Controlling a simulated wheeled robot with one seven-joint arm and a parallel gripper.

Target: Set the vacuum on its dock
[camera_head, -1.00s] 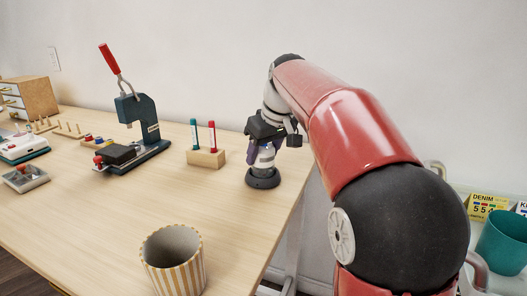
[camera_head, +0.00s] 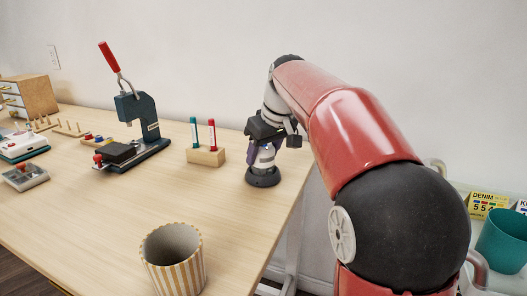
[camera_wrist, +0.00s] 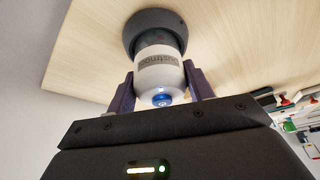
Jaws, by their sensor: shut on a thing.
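The vacuum (camera_wrist: 160,70) is a small white cylinder with dark lettering, a dark clear section and a blue button. It also shows partly in the head view (camera_head: 264,158). My gripper (camera_head: 264,145) is shut on its white body, with one purple finger on each side in the wrist view (camera_wrist: 158,88). The dock (camera_head: 263,178) is a dark round base near the table's right edge. In the wrist view the dark round piece (camera_wrist: 130,36) is at the vacuum's far end. The vacuum stands upright over the dock and appears to meet it; the exact seating is hidden.
A wooden block with two markers (camera_head: 206,156) stands left of the dock. A dark press with a red handle (camera_head: 140,118) is farther left. A striped cup (camera_head: 175,262) stands at the front. The table (camera_head: 105,210) is clear between them.

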